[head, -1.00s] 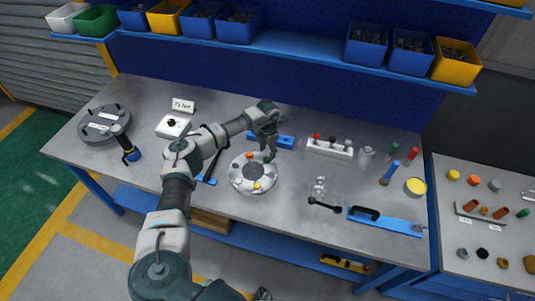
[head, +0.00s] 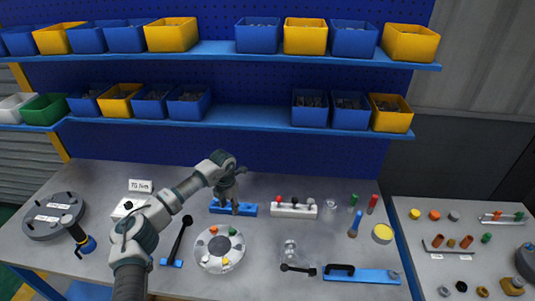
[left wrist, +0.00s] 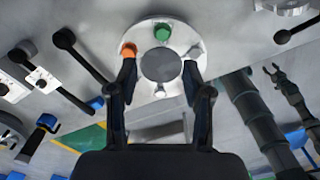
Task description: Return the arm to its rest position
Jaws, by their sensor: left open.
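My left gripper (head: 228,200) is raised over the back of the bench, in front of the blue rack, in the head view. It is open, with nothing between its fingers. The round flanged shell (head: 219,249) lies flat on the bench, apart from the gripper. It carries orange, green and yellow pieces. In the left wrist view the open fingers (left wrist: 160,75) overlap the picture of the shell (left wrist: 163,35) without visible contact. A dark claw shape (left wrist: 275,75) at the right there seems to be my right gripper; its opening is unclear.
A blue rack (head: 233,209) and a white block with knobs (head: 294,208) stand behind the shell. A black-handled tool (head: 178,240) lies left of it. A blue plate with a handle (head: 361,275) lies right. Bin shelves (head: 240,118) overhang the back.

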